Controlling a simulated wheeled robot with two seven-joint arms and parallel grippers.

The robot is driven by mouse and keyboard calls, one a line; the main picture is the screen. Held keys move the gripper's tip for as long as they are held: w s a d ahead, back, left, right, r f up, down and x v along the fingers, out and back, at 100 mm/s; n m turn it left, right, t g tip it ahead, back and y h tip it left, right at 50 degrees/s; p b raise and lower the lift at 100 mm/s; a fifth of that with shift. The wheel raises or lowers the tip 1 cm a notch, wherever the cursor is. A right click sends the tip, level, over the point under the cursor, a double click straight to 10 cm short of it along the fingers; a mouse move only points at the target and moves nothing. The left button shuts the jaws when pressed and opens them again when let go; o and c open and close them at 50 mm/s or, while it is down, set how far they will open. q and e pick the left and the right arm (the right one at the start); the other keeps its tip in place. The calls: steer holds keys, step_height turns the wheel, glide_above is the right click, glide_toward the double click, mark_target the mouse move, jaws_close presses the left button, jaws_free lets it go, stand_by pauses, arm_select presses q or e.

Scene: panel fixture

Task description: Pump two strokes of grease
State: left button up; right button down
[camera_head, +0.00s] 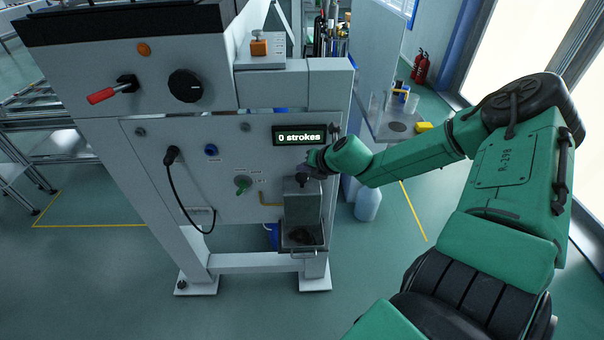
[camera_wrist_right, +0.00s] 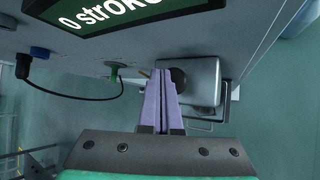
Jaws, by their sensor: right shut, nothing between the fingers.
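The grease pump (camera_head: 303,207) is a grey box on the lower right of the panel, with a dark round knob (camera_head: 302,181) on top. The knob also shows in the wrist view (camera_wrist_right: 179,78), just right of my fingertips. The display (camera_head: 299,136) above reads "0 strokes". My right gripper (camera_head: 306,169) is at the top of the pump, close to the knob. In the wrist view its purple fingers (camera_wrist_right: 160,74) are together with nothing between them. Whether they touch the knob I cannot tell. My left gripper is out of view.
A grey tray (camera_head: 303,248) sits below the pump. A green knob (camera_head: 243,183), a blue button (camera_head: 211,150) and a black cable (camera_head: 181,190) are on the panel to the left. A red-handled lever (camera_head: 102,96) is higher up. A blue-white jug (camera_head: 368,204) stands behind at right.

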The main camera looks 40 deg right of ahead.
mark_target(302, 177)
steer(key=shift+f+b, duration=0.4)
steer(key=shift+f+b, duration=1.2)
steer(key=shift+f, duration=0.15)
stand_by(1.2)
steer(key=shift+r, duration=0.1)
steer(key=shift+r+p, duration=1.6)
steer(key=shift+r, duration=0.05)
step_height(302, 177, up, 5)
steer(key=p, duration=0.5)
steer(key=shift+r, duration=0.15)
steer(key=shift+f, duration=0.25)
